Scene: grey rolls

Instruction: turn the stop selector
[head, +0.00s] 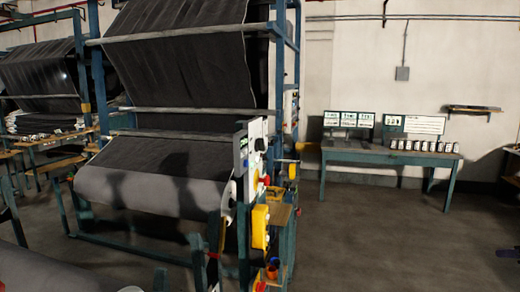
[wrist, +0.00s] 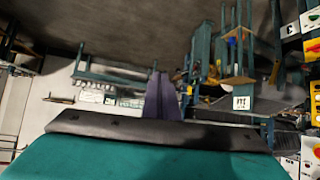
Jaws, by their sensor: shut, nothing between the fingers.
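A control panel (head: 248,160) stands on the near right post of the roll machine in the head view. It bears a black knob (head: 259,145) and a red knob (head: 264,181); I cannot tell which is the stop selector. At the right edge of the wrist view are panels with red parts (wrist: 316,152), partly cut off. My gripper (wrist: 160,74) points into the room in the wrist view, its purple fingers together and empty. It is apart from the panel and touches nothing that I can see.
A yellow box (head: 260,227) hangs below the panel. A dark roll of cloth (head: 150,182) fills the machine front. A teal table (head: 385,158) with screens and several small jars stands by the back wall. The floor (head: 390,235) in front of it is clear.

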